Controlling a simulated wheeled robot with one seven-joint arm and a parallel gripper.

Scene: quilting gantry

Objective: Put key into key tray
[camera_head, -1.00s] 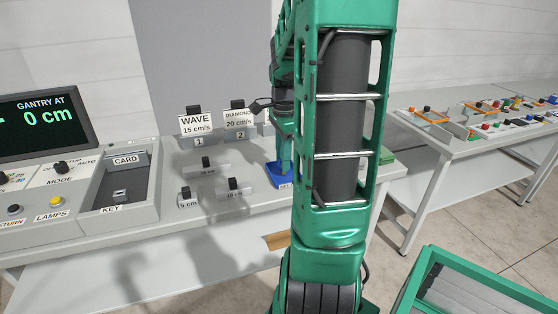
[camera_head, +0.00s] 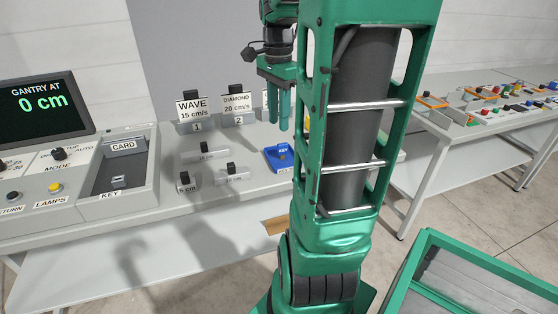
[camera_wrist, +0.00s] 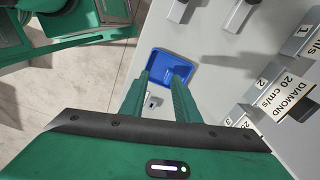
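The blue key tray (camera_head: 272,155) sits on the console top, and it also shows in the wrist view (camera_wrist: 157,62). A small shape shows on the tray floor in both views; it may be the key, but it is too small to identify surely. My gripper (camera_head: 278,125) is above the tray, fingers pointing down, with a gap between them and nothing seen held. In the wrist view my gripper (camera_wrist: 163,84) has its two fingers apart over the tray's near side. The recessed KEY panel (camera_head: 136,164) is at the left, with a small metallic fitting in it.
WAVE (camera_head: 193,107) and DIAMOND (camera_head: 236,105) card blocks stand behind the tray. Smaller cm-marked blocks (camera_head: 232,172) stand left of it. The gantry screen (camera_head: 42,105) is at far left. A second table (camera_head: 440,130) and green-framed bin (camera_head: 470,270) are at right.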

